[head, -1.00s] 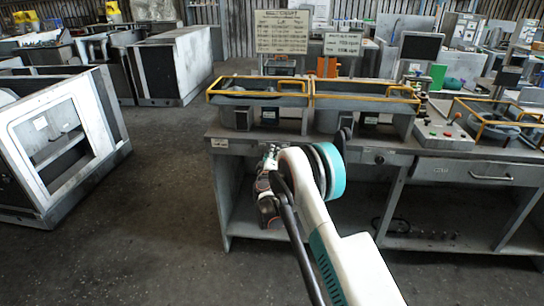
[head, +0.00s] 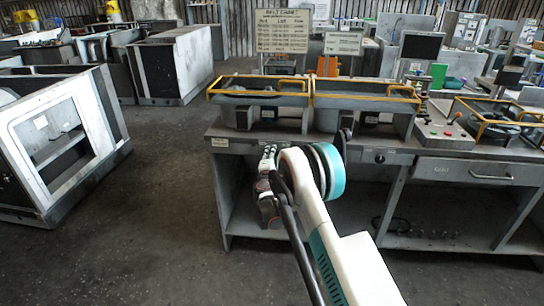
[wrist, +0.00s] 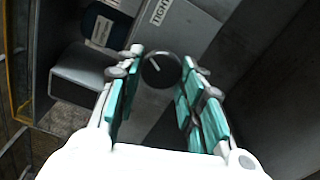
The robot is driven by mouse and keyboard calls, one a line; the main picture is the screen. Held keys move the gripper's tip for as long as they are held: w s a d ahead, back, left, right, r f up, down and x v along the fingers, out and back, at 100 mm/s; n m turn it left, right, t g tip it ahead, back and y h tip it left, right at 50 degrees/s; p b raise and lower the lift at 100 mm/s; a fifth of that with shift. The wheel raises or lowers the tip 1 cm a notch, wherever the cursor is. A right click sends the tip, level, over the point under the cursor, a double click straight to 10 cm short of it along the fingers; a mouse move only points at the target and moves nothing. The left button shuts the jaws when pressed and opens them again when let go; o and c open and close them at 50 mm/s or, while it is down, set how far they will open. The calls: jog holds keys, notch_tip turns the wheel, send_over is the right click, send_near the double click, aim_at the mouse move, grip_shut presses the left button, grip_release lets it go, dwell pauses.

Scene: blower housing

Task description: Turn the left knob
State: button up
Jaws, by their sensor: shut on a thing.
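The left knob (wrist: 160,70) is round and black with a short white pointer line, slanting from upper left to lower right in the wrist view. My gripper (wrist: 163,60), with teal pads, is shut on it, one finger on each side. In the head view my gripper (head: 268,160) is at the front panel of the left bench, and it and my arm hide the left knob. Another dark knob (head: 379,159) shows on the panel farther right.
A white printed label (wrist: 160,11) is on the panel beyond the knob in the wrist view. Yellow-railed trays (head: 262,94) stand on the bench top. A drawer handle (head: 490,178) sticks out at the right. The floor (head: 150,245) at the left is clear.

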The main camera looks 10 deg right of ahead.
dwell(0.3)
jog(key=o, duration=1.1)
jog(key=shift+a+f, duration=0.1)
jog(key=shift+c, duration=0.2)
jog(key=v, duration=1.2)
